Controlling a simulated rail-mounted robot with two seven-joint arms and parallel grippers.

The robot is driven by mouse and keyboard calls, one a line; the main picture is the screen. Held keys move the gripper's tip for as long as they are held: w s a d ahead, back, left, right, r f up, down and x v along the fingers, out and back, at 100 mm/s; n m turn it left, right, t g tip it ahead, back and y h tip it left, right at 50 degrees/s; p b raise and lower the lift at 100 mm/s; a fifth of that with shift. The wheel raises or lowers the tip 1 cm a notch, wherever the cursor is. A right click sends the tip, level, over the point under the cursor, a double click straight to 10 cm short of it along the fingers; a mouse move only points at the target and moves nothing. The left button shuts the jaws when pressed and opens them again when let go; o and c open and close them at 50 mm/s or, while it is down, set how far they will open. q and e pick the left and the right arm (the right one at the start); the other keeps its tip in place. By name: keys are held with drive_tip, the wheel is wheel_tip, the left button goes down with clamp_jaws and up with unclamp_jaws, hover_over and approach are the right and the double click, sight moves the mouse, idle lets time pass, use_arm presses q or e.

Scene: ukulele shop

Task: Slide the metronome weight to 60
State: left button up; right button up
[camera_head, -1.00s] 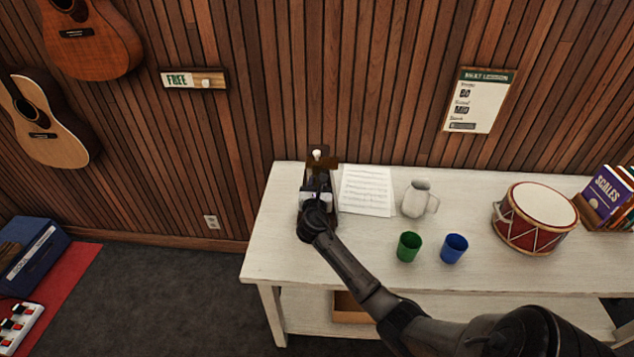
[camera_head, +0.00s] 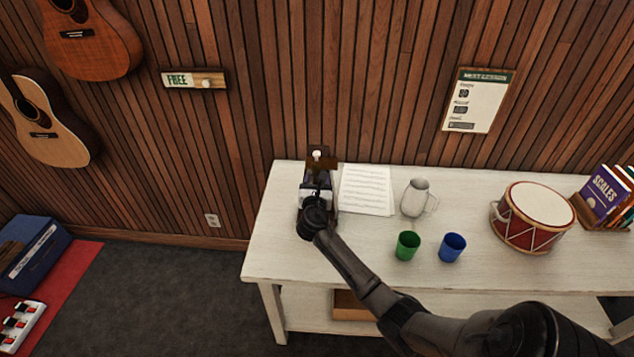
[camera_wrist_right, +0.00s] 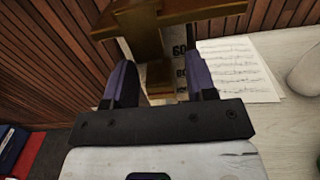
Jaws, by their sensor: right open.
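The brown wooden metronome (camera_head: 328,166) stands at the left end of the white table, mostly hidden behind my right gripper and arm. A small white knob shows at its top. In the right wrist view the metronome (camera_wrist_right: 150,40) has a wooden crosspiece at its top, and a scale strip (camera_wrist_right: 180,52) reads 60. My right gripper (camera_wrist_right: 155,82) is open, its two dark fingers spread in front of the metronome, with a brass-brown block (camera_wrist_right: 160,78) visible between them. I cannot tell whether that block is the weight or whether the fingers touch it. My left gripper is not in view.
On the table (camera_head: 270,240), sheet music (camera_head: 366,190) lies right of the metronome. Further right are a pitcher (camera_head: 415,198), a green cup (camera_head: 407,246), a blue cup (camera_head: 452,247), a red drum (camera_head: 532,218) and books (camera_head: 605,195). The slatted wall is close behind.

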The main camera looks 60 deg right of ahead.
drive_tip(key=shift+s+a, duration=0.25)
drive_tip(key=shift+a, duration=0.25)
drive_tip(key=p+v, duration=0.1)
drive_tip(key=v, duration=1.1)
drive_tip(key=shift+s+a, duration=0.15)
drive_tip(key=shift+a, duration=0.15)
